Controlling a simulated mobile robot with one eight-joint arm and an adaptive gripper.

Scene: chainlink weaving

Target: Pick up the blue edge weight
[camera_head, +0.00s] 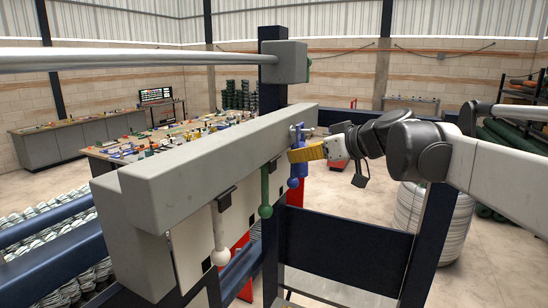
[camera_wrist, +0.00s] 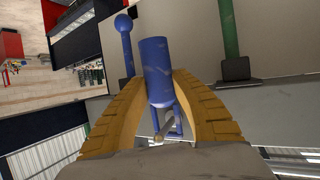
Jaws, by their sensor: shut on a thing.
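The blue edge weight (camera_head: 296,168) is at the right end of the long grey beam (camera_head: 210,150) in the head view. My gripper (camera_head: 300,154) has yellow fingers that are shut on the thick cylinder from both sides, as the wrist view (camera_wrist: 159,85) shows. A blue loop and a grey pin show below the cylinder between the fingers. I cannot tell whether the weight still bears on the beam.
A dark post (camera_head: 272,100) stands behind the beam. A dark blue panel (camera_head: 345,250) stands below my arm. A cluttered workbench (camera_head: 180,140) is farther back.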

